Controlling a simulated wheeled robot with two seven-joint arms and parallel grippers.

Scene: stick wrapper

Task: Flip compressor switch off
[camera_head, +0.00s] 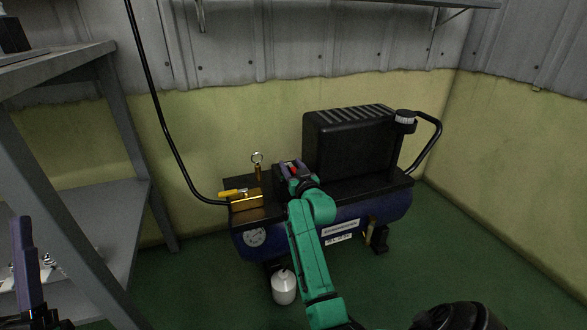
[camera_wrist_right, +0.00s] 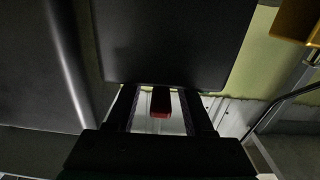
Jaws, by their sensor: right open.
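The compressor (camera_head: 395,205) stands on the floor against the wall, with a blue tank and a black top. Its red switch (camera_wrist_right: 161,103) shows between the two dark fingers of my right gripper (camera_wrist_right: 160,112) in the right wrist view. A small red spot of it also shows in the head view (camera_head: 294,170). My right gripper (camera_head: 293,168) is open around the switch, with gaps at both sides. The green right arm hides part of the compressor's front. A purple and dark part at the lower left edge seems to be my left gripper (camera_head: 27,265); its jaws are unclear.
A black motor housing (camera_head: 350,140) rises right of the gripper. A brass valve with a yellow handle (camera_head: 233,193) and black hose sits left of it. A white bottle (camera_head: 284,287) hangs below the tank. Grey shelving (camera_head: 110,215) stands at left. Green floor is clear at right.

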